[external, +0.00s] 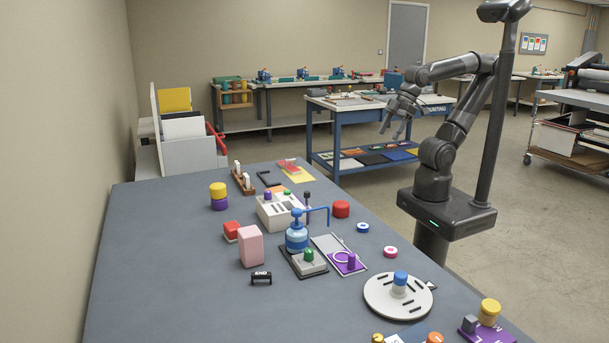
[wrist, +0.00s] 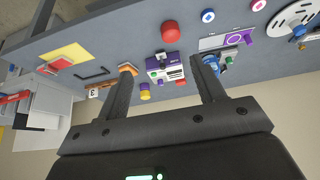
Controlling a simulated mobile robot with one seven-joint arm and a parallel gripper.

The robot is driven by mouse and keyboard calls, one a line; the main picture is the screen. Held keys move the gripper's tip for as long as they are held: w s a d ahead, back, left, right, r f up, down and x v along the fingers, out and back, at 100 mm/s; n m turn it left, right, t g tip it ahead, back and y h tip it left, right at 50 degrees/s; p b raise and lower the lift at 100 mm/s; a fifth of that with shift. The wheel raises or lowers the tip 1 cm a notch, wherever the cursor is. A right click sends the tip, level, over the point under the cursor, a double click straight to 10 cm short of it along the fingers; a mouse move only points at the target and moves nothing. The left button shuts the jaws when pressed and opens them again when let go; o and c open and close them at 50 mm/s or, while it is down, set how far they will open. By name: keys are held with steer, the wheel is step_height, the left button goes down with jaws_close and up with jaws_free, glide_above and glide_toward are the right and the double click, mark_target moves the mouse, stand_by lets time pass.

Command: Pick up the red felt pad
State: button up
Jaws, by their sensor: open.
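No thing is plainly marked as the red felt pad. A round, thick red piece (external: 341,208) stands on the grey table right of the white box; it also shows in the wrist view (wrist: 170,31). A flat red piece (external: 289,165) lies by a yellow sheet at the table's far end. I cannot tell which is the pad. My gripper (external: 392,128) is open and empty, raised beyond the table's right edge; its fingers (wrist: 173,67) show apart in the wrist view.
The grey table (external: 160,280) has clear room on its left. A white box (external: 277,212), a blue press with a bent handle (external: 297,235), a pink block (external: 250,246) and a white disc (external: 378,303) stand on it. A blue cart (external: 337,140) is behind.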

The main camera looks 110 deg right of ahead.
steer(key=o, duration=0.4)
steer(key=shift+c, duration=0.2)
steer(key=w+r, duration=0.2)
steer(key=w, duration=0.5)
steer(key=w+r, duration=0.3)
steer(key=w, duration=0.4)
steer(key=n+g, duration=0.1)
steer(key=n, duration=0.1)
glide_above(235, 224)
steer(key=s, duration=0.4)
step_height(235, 224, down, 19)
steer(key=shift+y, duration=0.3)
steer(key=x, duration=1.1)
steer(key=shift+d+f, duration=0.15)
steer(key=shift+d, duration=0.15)
